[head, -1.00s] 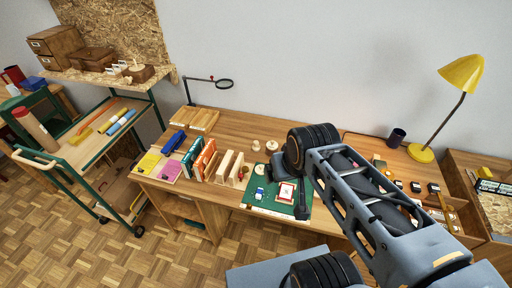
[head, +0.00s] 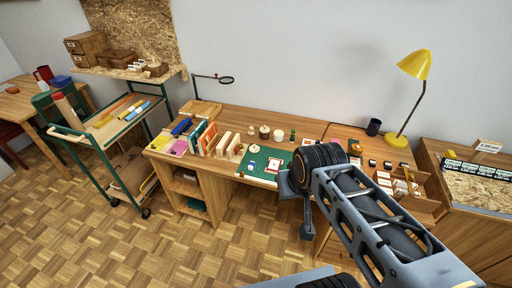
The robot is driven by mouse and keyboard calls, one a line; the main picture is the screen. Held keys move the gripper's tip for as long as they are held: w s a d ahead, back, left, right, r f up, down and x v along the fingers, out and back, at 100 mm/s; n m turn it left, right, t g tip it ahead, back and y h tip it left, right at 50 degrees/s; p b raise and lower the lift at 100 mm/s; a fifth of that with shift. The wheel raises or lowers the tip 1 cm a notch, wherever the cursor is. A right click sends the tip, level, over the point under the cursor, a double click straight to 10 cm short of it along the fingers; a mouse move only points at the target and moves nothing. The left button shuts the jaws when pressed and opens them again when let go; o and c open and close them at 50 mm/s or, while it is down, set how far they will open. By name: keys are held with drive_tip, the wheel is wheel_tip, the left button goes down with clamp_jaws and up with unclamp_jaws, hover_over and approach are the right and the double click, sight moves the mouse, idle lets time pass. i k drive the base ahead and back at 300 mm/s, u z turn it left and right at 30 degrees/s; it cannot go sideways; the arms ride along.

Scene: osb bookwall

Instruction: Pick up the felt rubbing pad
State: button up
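I cannot make out the felt rubbing pad for certain. The green mat (head: 240,172) on the desk holds a round pale piece (head: 254,148), a small blue-and-white item (head: 251,167) and a red-edged card (head: 273,165). Any of the small pieces may be the pad, but they are too small to tell. My gripper (head: 304,222) hangs at the end of my arm, in front of the desk's near edge in the picture, right of and below the mat. Its fingers are seen edge-on and no held thing shows. My arm hides part of the desk to the right of the mat.
Upright books (head: 208,139) and wooden blocks stand left of the mat. A yellow lamp (head: 415,65) and dark cup (head: 374,127) are at right. A green trolley (head: 128,116) stands left; the floor before the desk is clear.

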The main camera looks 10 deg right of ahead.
sight(251, 132)
drive_tip(key=u, duration=3.85)
drive_tip(key=i, duration=0.1)
drive_tip(key=z, duration=2.75)
drive_tip(key=i, duration=0.8)
drive_tip(key=z, duration=0.15)
drive_tip(key=i, duration=0.8)
drive_tip(key=z, duration=0.9)
drive_tip(key=i, duration=0.3)
drive_tip(key=z, duration=0.15)
